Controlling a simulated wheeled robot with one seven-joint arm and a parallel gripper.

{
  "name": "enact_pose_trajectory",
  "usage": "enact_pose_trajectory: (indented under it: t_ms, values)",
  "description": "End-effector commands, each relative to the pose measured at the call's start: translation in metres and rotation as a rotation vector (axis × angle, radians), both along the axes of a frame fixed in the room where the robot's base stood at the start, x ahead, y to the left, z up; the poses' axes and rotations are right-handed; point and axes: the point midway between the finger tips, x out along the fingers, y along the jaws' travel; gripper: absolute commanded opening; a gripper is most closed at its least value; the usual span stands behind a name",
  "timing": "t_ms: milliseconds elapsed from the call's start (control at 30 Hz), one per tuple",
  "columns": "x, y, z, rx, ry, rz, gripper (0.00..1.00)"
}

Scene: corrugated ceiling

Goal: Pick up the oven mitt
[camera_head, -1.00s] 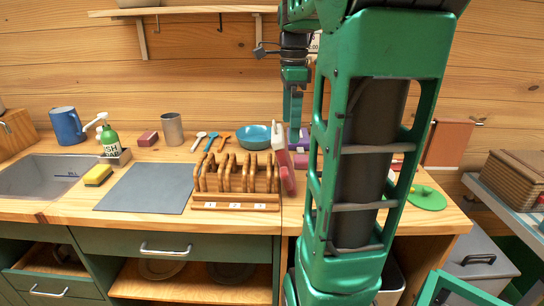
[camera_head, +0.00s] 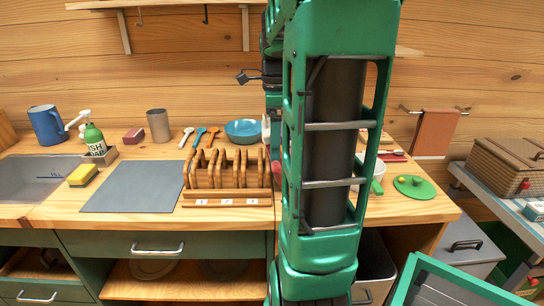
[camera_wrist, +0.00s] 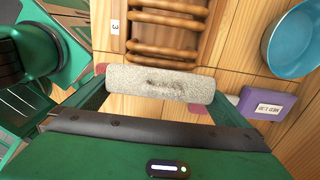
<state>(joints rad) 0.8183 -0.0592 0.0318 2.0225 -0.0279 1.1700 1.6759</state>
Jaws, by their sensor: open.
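In the wrist view, a grey speckled, soft-looking long piece (camera_wrist: 160,82) lies across the space between the fingers of my gripper (camera_wrist: 153,90). It may be the oven mitt, but its full shape does not show. Pink-red patches show at both its ends; I cannot tell if they belong to it or to the fingertips. My gripper is open, its fingers toward the two ends; contact cannot be told. In the head view my green arm hides the gripper and most of this spot, right of the wooden rack (camera_head: 228,172).
A purple labelled box (camera_wrist: 267,103) and blue bowl (camera_wrist: 296,40) are close by in the wrist view. A grey mat (camera_head: 135,187) and sink (camera_head: 40,178) are to the left. A brown towel (camera_head: 436,132) hangs on the wall.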

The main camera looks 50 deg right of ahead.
Motion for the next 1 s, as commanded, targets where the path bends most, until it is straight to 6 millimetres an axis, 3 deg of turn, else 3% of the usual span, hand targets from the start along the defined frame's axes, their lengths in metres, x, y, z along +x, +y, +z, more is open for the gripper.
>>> enact_pose_trajectory:
  t_ms: [133, 400, 433, 533, 567, 1000]
  values:
    - [-0.001, 0.000, -0.015, 0.000, 0.000, -0.001, 1.00]
    - [0.000, 0.000, -0.018, -0.001, -0.001, 0.000, 1.00]
    - [0.000, 0.000, -0.018, -0.001, -0.001, 0.000, 0.98]
    - [0.000, 0.000, -0.018, -0.001, -0.001, 0.000, 0.74]
    - [0.000, 0.000, -0.018, -0.001, -0.001, 0.000, 0.70]
    - [0.000, 0.000, -0.011, -0.002, -0.001, 0.000, 0.70]
